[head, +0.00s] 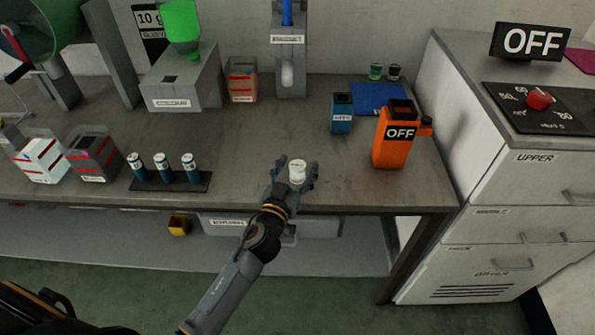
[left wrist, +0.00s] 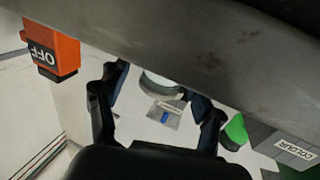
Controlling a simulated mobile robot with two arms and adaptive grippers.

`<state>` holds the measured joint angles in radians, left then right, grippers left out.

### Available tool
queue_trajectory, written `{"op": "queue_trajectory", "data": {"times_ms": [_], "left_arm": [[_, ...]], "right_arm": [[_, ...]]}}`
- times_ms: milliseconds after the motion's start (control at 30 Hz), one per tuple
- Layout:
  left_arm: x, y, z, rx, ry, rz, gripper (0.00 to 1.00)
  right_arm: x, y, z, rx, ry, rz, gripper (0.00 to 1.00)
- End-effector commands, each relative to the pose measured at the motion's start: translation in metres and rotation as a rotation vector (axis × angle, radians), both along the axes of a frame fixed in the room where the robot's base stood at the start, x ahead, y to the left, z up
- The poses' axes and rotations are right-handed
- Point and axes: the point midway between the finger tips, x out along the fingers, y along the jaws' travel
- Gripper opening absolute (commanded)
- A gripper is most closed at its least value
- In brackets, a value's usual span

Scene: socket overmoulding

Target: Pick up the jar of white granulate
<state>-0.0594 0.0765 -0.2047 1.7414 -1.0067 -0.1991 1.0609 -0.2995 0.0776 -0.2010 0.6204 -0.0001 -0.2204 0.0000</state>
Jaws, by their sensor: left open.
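A small white jar (head: 297,171) with a pale lid and a dark-printed label stands near the front edge of the grey workbench in the head view. My left gripper (head: 294,178) is open, with its fingers on either side of the jar. In the left wrist view, my open left gripper (left wrist: 158,98) shows with the pale rounded jar (left wrist: 160,86) between and beyond its fingers, partly cut off by the bench edge. I cannot tell whether the fingers touch it. The jar's contents cannot be read.
The bench (head: 250,130) is clear right of the jar up to an orange container (head: 392,150) marked OFF. A blue box (head: 342,118) stands behind. A rack (head: 150,185) with three blue-and-white cylinders is left. A cabinet (head: 500,180) closes off the right.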

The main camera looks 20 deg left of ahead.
Motion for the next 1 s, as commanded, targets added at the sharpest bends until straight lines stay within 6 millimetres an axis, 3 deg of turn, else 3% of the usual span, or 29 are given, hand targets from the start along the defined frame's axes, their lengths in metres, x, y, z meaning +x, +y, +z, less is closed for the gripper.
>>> {"op": "queue_trajectory", "data": {"times_ms": [33,67,300,667,900,1000], "left_arm": [[0.0,0.0,0.0,0.0,0.0,0.0,0.63],[0.0,0.0,0.0,0.0,0.0,0.0,0.57],[0.0,0.0,0.0,0.0,0.0,0.0,0.08],[0.0,0.0,0.005,0.0,-0.002,0.0,0.07],[0.0,0.0,0.037,0.001,-0.004,-0.002,0.07],[-0.016,0.008,0.054,0.003,-0.002,-0.001,0.07]], "right_arm": [[0.0,0.0,0.0,0.0,0.0,0.0,0.4],[0.0,0.0,0.0,0.0,0.0,0.0,0.4],[0.0,0.0,0.0,-0.001,0.0,-0.001,0.4],[0.0,-0.001,0.002,-0.002,0.001,-0.001,0.4],[0.0,-0.003,0.019,-0.004,0.0,-0.001,0.4],[-0.001,-0.003,0.026,-0.004,0.0,-0.001,0.4]]}}
